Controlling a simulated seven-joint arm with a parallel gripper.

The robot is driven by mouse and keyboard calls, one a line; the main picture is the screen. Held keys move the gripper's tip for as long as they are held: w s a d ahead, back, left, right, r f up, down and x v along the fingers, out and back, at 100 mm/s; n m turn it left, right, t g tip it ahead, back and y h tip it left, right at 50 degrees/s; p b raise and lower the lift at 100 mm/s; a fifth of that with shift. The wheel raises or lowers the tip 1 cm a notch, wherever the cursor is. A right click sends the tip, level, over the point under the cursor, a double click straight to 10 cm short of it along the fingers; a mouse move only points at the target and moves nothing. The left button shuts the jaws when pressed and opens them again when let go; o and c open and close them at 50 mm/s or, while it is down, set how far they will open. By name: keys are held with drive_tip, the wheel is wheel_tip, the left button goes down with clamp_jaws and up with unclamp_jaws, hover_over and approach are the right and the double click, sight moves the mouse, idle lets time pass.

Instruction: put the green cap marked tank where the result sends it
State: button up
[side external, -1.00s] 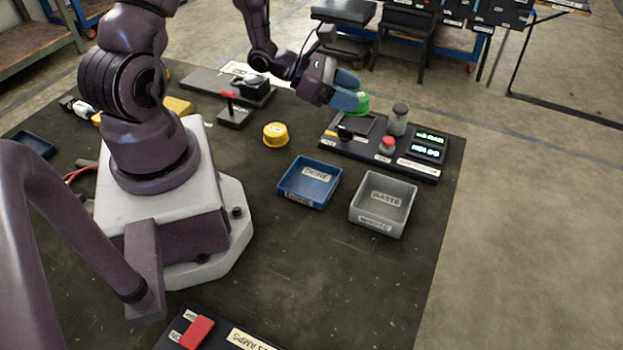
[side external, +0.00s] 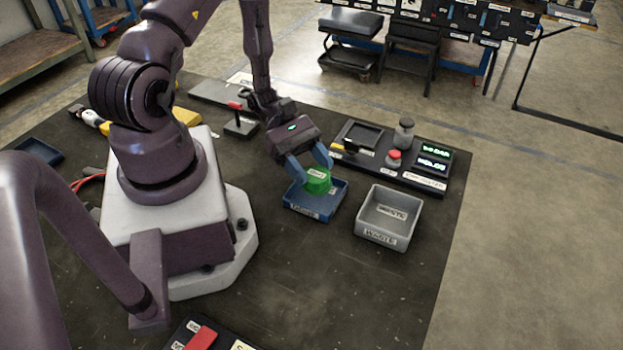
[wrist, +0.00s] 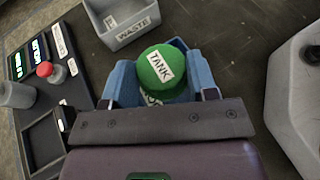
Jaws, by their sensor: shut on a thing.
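The green cap (side external: 317,181) is held between the blue fingers of my gripper (side external: 309,172). In the wrist view the cap (wrist: 160,68) shows a white label reading TANK, and my gripper's fingers (wrist: 161,85) close on both its sides. The cap is over the back part of the small blue tray (side external: 318,213), low down; I cannot tell whether it touches the tray floor. The grey tray (side external: 388,232), labelled WASTE, stands to the right and looks empty. The tester (side external: 418,180) behind has two lit green displays (side external: 434,158); the lower one seems to read HOLDS.
A grey cylinder (side external: 403,134) and a red button (side external: 393,158) stand up from the tester, beside its empty square recess (side external: 360,135). A red-handled lever (side external: 238,108) stands behind my gripper. The mat in front of the trays is clear.

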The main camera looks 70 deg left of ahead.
sight(312, 181)
drive_tip(key=shift+f, duration=1.65)
drive_tip(key=shift+f, duration=0.35)
drive_tip(key=o, duration=1)
drive_tip(key=shift+f, duration=0.1)
drive_tip(key=shift+w, duration=0.1)
